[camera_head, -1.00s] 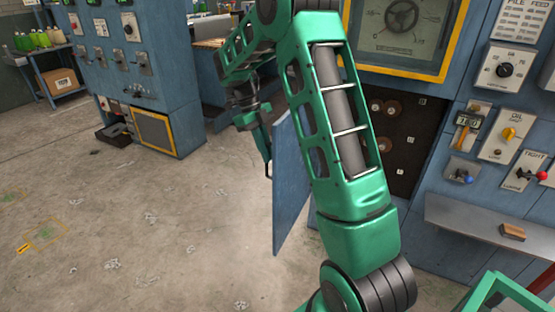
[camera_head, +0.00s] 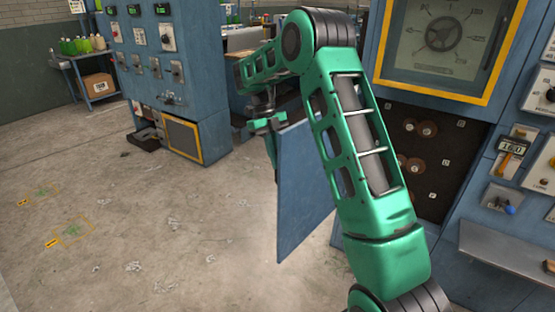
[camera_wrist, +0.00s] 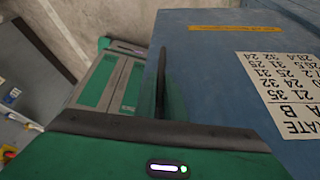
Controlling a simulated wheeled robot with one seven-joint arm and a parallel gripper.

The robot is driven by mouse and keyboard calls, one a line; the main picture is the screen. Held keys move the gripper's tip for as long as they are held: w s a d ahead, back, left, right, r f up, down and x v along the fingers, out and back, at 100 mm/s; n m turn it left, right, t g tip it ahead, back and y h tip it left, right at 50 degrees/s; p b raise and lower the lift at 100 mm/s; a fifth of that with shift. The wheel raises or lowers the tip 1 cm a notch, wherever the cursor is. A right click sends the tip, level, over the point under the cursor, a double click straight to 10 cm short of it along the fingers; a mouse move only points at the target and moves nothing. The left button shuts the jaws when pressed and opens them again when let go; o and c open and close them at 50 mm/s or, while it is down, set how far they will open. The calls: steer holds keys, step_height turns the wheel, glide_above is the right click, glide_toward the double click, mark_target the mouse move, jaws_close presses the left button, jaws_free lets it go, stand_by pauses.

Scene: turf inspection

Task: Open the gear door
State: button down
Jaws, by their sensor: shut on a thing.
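The gear door (camera_head: 303,190) is a blue panel that stands swung out from the machine front. The gear compartment (camera_head: 432,150) behind it is exposed, with several brown round gears on a dark back panel. My gripper (camera_head: 273,155) is at the upper free edge of the door, on its left side, and is shut on it. In the wrist view the door (camera_wrist: 215,75) fills the right side, with a white number chart and a yellow strip on its face. The green gripper (camera_wrist: 150,115) lies against its edge. The exact grip spot is hidden.
A yellow-framed dial window (camera_head: 440,45) is above the compartment. A grey shelf (camera_head: 515,250) juts out at lower right. A blue control cabinet (camera_head: 170,80) stands at the back left. The concrete floor (camera_head: 150,230) left of the door is clear.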

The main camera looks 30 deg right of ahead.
steer(key=c, duration=1.8)
jaws_free()
steer(key=shift+d+r, duration=0.1)
steer(key=shift+d, duration=0.35)
steer(key=shift+c, duration=0.2)
steer(key=shift+a, duration=0.2)
steer(key=shift+a, duration=0.1)
steer(key=v, duration=1)
steer(key=shift+w+r, duration=0.2)
steer(key=shift+r, duration=0.1)
